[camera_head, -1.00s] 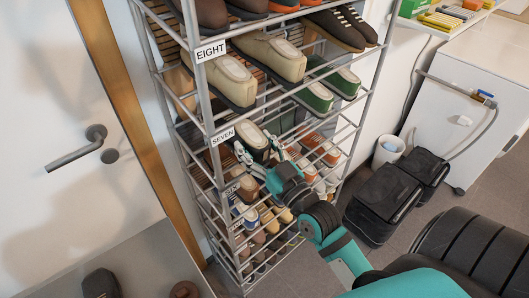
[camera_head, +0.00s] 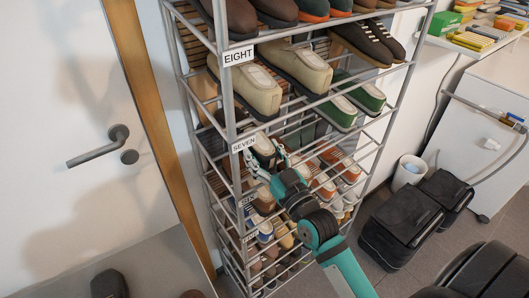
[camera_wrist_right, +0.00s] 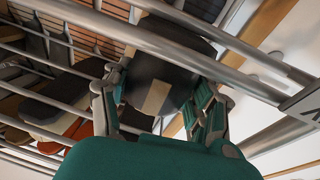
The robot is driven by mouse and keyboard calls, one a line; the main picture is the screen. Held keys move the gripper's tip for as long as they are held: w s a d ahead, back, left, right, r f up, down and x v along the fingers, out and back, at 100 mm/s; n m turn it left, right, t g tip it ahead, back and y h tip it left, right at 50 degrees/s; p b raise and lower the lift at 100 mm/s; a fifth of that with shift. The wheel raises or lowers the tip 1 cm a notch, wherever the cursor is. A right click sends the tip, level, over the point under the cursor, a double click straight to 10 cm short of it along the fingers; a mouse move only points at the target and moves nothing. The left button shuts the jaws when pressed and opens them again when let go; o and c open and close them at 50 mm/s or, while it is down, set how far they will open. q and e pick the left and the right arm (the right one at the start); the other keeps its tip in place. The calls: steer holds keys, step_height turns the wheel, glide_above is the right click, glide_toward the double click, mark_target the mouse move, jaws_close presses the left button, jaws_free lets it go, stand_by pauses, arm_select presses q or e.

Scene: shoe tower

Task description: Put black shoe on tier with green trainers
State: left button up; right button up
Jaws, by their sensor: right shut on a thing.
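My right gripper (camera_head: 267,162) is shut on the black shoe (camera_head: 263,148), at the front of the rack beside the SEVEN label. In the right wrist view, the fingers (camera_wrist_right: 157,105) sit on either side of the shoe's dark sole (camera_wrist_right: 160,70), which has a pale patch. Rack rails pass close to the shoe there; I cannot tell whether they touch. The green trainers (camera_head: 361,94) stand on the tier between the EIGHT and SEVEN labels, right of beige shoes (camera_head: 252,86), above my gripper. My left gripper is not in view.
The metal rack (camera_head: 228,100) holds shoes on several tiers; orange-and-white trainers (camera_head: 338,160) stand right of my gripper. A door with a handle (camera_head: 100,148) is at left. Black bags (camera_head: 402,225) and a bin (camera_head: 409,170) stand on the floor at right. A dark object (camera_head: 109,284) lies lower left.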

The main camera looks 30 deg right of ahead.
mark_target(272, 161)
steer(key=shift+r, duration=0.1)
steer(key=o, duration=1.5)
steer(key=shift+o, duration=0.3)
steer(key=shift+o, duration=1.2)
steer(key=shift+s, duration=0.15)
steer(key=shift+s+d+f, duration=0.1)
steer(key=shift+s, duration=0.75)
steer(key=shift+s+d+f, duration=0.15)
steer(key=shift+s, duration=0.7)
steer(key=shift+s+d+f, duration=0.1)
steer(key=shift+s, duration=0.75)
steer(key=s+d, duration=0.1)
steer(key=s, duration=0.7)
steer(key=shift+s+f, duration=0.3)
steer(key=shift+f, duration=0.05)
steer(key=shift+d, duration=0.1)
